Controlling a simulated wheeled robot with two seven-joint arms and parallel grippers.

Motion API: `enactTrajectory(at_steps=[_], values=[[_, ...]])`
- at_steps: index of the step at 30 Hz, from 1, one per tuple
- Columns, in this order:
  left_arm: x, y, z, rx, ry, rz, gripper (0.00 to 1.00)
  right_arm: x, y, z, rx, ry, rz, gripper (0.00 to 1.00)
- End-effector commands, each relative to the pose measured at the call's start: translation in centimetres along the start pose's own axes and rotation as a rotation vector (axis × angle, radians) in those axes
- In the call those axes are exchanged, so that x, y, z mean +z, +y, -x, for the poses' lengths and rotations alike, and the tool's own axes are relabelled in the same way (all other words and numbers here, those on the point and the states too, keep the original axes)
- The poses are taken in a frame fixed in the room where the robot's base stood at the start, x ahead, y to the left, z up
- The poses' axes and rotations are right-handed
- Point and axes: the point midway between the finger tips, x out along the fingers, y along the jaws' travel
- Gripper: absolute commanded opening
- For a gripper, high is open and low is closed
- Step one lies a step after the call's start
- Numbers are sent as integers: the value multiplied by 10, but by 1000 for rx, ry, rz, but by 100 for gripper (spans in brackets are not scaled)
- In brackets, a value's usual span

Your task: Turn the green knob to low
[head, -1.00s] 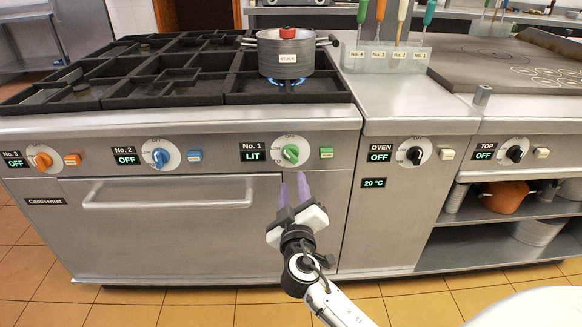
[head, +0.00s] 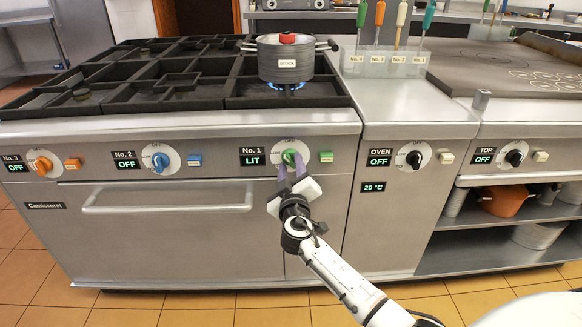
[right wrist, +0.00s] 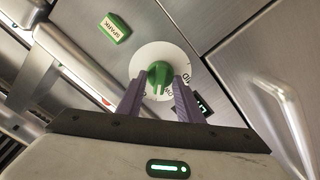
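My right gripper (head: 292,167) is at the knob from below and in front. In the right wrist view its two purple fingers (right wrist: 158,88) are spread, one on each side of the knob's near end, with a gap visible. Whether a finger touches the knob I cannot tell. The fingers hide the lower part of the dial. My left gripper is not in view.
A green spark button (head: 326,156) is right of the dial. A pot labelled STOCK (head: 286,62) stands over a blue flame (head: 287,87). An oven handle (head: 167,202) lies to the left. The black oven knob (head: 414,158) is to the right.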

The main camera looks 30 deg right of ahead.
Motion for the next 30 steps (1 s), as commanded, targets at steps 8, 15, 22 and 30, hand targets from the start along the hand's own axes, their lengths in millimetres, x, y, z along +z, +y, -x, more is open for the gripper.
enactTrajectory(at_steps=[8,15,22,30], values=[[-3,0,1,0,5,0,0,0,0,0,0,0,1,0],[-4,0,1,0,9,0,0,0,0,0,0,0,25,0],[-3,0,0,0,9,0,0,1,-1,1,-1,0,137,0],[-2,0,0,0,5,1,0,0,0,1,-1,0,351,0]])
